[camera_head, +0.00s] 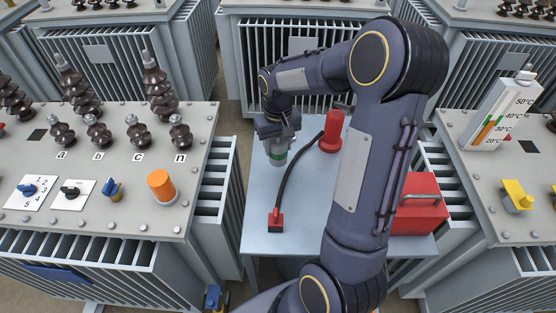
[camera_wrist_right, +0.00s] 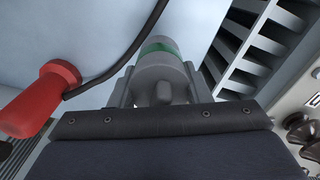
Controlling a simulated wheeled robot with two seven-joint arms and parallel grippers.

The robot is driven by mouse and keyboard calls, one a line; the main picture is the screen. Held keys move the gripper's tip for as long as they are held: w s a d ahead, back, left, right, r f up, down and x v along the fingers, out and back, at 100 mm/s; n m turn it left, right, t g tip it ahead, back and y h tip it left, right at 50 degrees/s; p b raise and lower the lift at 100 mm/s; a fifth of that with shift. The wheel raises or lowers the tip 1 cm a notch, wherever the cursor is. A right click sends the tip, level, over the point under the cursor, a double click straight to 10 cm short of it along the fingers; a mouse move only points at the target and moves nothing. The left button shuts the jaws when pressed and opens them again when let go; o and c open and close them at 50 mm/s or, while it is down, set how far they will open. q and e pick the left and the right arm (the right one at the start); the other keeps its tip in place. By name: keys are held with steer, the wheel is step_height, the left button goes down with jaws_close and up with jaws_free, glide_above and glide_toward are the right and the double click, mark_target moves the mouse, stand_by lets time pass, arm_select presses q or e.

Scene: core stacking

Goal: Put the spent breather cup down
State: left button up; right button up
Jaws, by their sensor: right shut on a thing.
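The spent breather cup (camera_head: 278,155) is a greyish cup with a green band, below my right gripper (camera_head: 277,138) over the back left of the blue-grey table (camera_head: 330,240). The wrist view shows the cup (camera_wrist_right: 160,58) between the two fingers of my right gripper (camera_wrist_right: 160,88), which is shut on it. The cup looks roughly upright. I cannot tell whether its base touches the table top. My left gripper is not in view.
A red cylindrical tool (camera_head: 331,132) with a black cable stands right of the cup; the cable ends at a red block (camera_head: 276,220). A red toolbox (camera_head: 420,205) sits at the table's right. Finned transformers (camera_head: 110,150) flank the table.

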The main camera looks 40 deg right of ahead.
mark_target(277, 160)
step_height(277, 160, down, 6)
steer(key=shift+f, duration=0.25)
steer(key=shift+f, duration=0.1)
steer(key=o, duration=1.1)
steer(key=shift+c, duration=0.2)
